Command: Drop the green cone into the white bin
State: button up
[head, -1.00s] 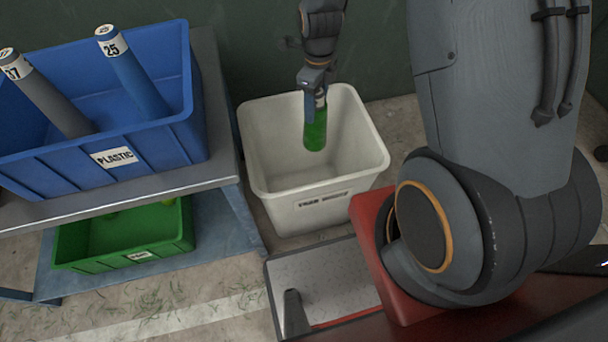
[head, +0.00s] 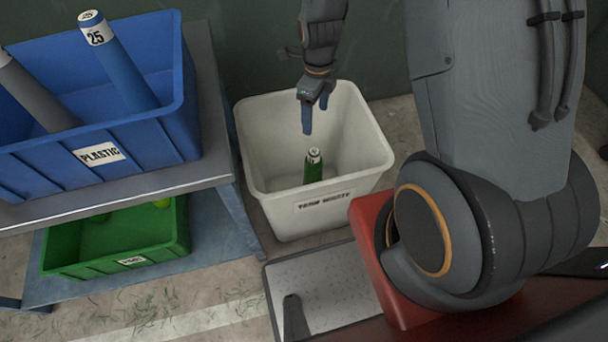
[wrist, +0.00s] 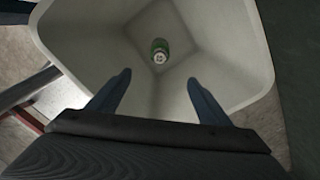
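The green cone (head: 313,168) is inside the white bin (head: 262,190), below my gripper. It stands roughly upright with its white-marked top up, and its lower end is hidden by the bin's front wall. It also shows in the wrist view (wrist: 159,52), seen from above within the bin (wrist: 90,35). My gripper (head: 316,122) is above the cone at the bin's opening, apart from it. In the wrist view its two blue fingers (wrist: 157,92) are spread with nothing between them.
A blue bin labelled PLASTIC (head: 140,140) holds a blue cone (head: 125,65) and a grey one (head: 35,95) on a metal shelf (head: 120,190) at left. A green bin (head: 120,250) sits on the lower shelf. A dark green wall (head: 255,50) stands behind the white bin.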

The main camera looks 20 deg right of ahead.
notch_tip(320, 180, up, 8)
dwell(0.6)
jog(key=shift+p, duration=0.3)
jog(key=s+r+n+p, duration=0.7)
jog(key=s+r+n, duration=1)
jog(key=n, duration=0.9)
notch_tip(320, 180, up, 2)
jog(key=shift+s+r+n, duration=0.15)
jog(key=shift+r+n, duration=0.05)
jog(key=shift+n, duration=0.1)
